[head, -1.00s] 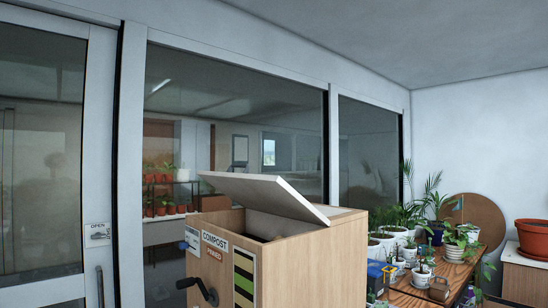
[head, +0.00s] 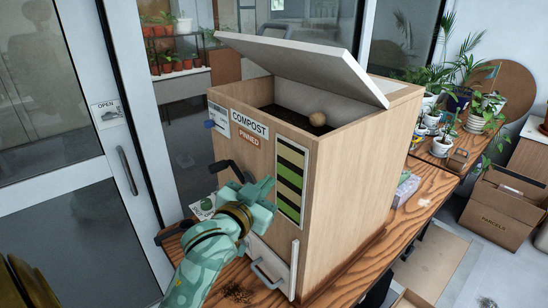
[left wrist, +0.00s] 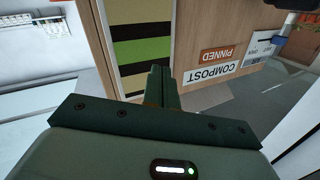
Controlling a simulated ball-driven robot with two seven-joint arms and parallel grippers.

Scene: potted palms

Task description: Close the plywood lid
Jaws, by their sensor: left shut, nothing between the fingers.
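The plywood lid (head: 292,55) is a pale panel standing tilted open on top of a wooden compost bin (head: 355,185) in the head view. Its left end is raised and its right end is low, by the bin's top right side. Dark soil (head: 290,114) with a round tan lump shows inside the opening. My left gripper (head: 268,186) is shut and empty, in front of the bin's labelled front and well below the lid. In the left wrist view its closed fingers (left wrist: 161,78) point at the striped panel and the COMPOST label.
A dark crank handle (head: 228,172) sticks out of the bin's front, close to my left gripper. The bin stands on a wooden table (head: 235,285). Potted plants (head: 480,110) crowd the right. A cardboard box (head: 502,208) is on the floor. A glass door (head: 60,110) is left.

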